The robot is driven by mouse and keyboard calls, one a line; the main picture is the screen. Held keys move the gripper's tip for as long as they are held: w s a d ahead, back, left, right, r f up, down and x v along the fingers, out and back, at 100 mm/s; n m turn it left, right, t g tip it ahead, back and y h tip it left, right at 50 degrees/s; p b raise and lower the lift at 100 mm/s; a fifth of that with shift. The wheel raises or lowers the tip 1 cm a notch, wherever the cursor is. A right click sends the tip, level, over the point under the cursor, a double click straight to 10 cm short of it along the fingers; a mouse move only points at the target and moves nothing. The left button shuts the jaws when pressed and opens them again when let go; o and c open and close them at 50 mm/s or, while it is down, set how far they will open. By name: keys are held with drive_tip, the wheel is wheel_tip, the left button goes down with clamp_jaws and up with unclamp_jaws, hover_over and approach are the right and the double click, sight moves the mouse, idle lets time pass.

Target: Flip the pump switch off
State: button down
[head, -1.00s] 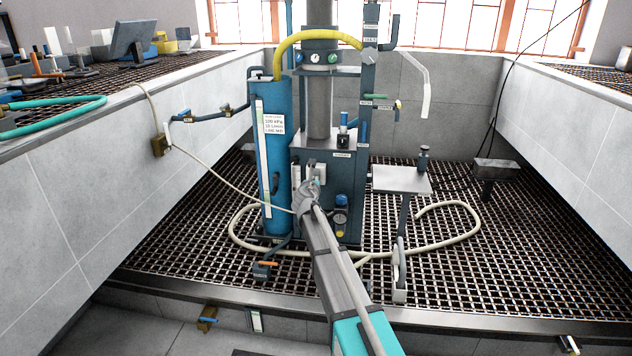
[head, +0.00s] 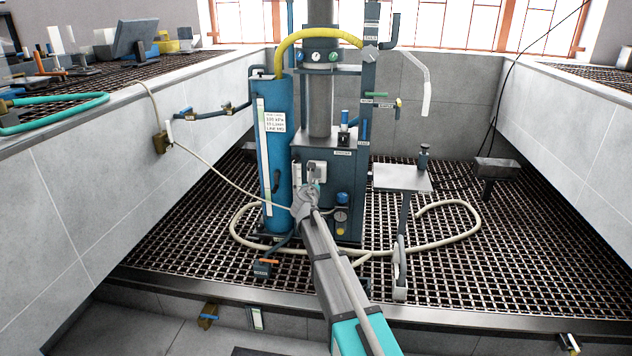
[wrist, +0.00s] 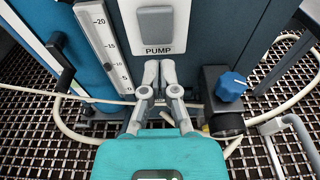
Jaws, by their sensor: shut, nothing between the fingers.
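The pump switch (wrist: 156,22) is a grey rocker on a white plate marked PUMP, at the top of the wrist view. In the head view its plate (head: 319,167) is on the front of the dark blue cabinet (head: 343,190). My gripper (wrist: 160,66) is shut and empty, with its fingertips just below the PUMP label in the wrist view. In the head view my gripper (head: 313,186) is in front of the cabinet, right by the lower part of the plate. I cannot tell whether the fingertips touch the cabinet, or which way the rocker is tilted.
A scaled gauge strip (wrist: 103,45) is left of the switch. A blue-knobbed regulator (wrist: 229,88) is to the right, near my fingers. The tall blue cylinder (head: 273,190) stands left of the cabinet. A pale hose (head: 470,215) lies on the grating.

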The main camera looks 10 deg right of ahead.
drive_tip(key=s+a+f+b, duration=0.1)
drive_tip(key=s+a, duration=0.2)
drive_tip(key=s, duration=0.6)
drive_tip(key=shift+s+a+f, duration=0.15)
drive_tip(key=shift+s+f, duration=0.15)
drive_tip(key=shift+s, duration=0.05)
drive_tip(key=s+d+f+m+g+p, duration=0.1)
drive_tip(key=s+d+m+g+p, duration=0.3)
drive_tip(key=s+m, duration=0.45)
drive_tip(key=s+d+m+g+p, duration=0.45)
drive_tip(key=s+m, duration=0.25)
drive_tip(key=m, duration=0.3)
drive_tip(key=s+a+r+m+g+y+p, duration=0.1)
drive_tip(key=s+a+m+g+y+p, duration=0.2)
drive_tip(key=s+m, duration=0.5)
drive_tip(key=s+a+r+m+g+y+p, duration=0.15)
drive_tip(key=s+m+g+p, duration=0.35)
drive_tip(key=s, duration=0.6)
wheel_tip(320, 180, up, 37)
drive_tip(key=t+p, duration=0.1)
drive_tip(key=p, duration=3.6)
drive_tip(key=shift+w+d+m, duration=0.3)
drive_tip(key=shift+m, duration=0.15)
